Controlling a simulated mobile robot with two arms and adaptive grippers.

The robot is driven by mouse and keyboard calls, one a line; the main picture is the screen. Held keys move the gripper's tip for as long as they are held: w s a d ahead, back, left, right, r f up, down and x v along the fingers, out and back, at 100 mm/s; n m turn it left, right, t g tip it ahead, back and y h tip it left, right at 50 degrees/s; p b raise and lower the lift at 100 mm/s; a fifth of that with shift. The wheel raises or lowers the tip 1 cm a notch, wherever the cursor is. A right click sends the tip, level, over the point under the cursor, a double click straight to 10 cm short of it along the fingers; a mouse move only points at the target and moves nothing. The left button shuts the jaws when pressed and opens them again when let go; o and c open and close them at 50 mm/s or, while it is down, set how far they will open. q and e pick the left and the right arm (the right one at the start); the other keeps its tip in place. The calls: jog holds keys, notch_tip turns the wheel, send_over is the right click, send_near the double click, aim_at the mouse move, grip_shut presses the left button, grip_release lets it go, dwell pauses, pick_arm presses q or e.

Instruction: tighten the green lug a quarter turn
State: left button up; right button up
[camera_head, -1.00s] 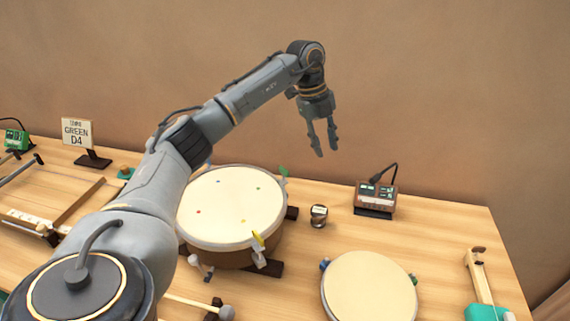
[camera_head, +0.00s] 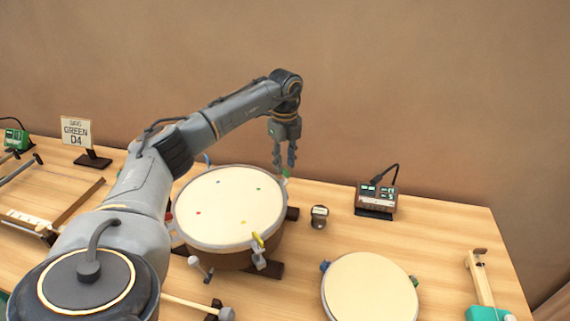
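The large drum (camera_head: 232,232) stands on the table with coloured lugs and matching dots round its pale head. The green lug (camera_head: 286,175) is at the drum's far right rim, and only a little of it shows below my fingers. My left gripper (camera_head: 284,164) points down right over the green lug, its two fingers a little apart. I cannot tell whether the fingertips touch the lug or are just above or behind it. The yellow lug (camera_head: 258,240) is at the near right rim. A sign (camera_head: 77,132) at the left reads GREEN D4. My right gripper is not in view.
A small dark round device (camera_head: 319,217) and a box with a lit display (camera_head: 376,197) stand right of the drum. A smaller drum (camera_head: 369,288) is at the front right. A mallet (camera_head: 200,306) lies in front. The wall is close behind.

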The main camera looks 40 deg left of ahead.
pick_arm(q)
jog(key=shift+f, duration=0.8)
grip_shut()
jog(key=shift+m, duration=0.3)
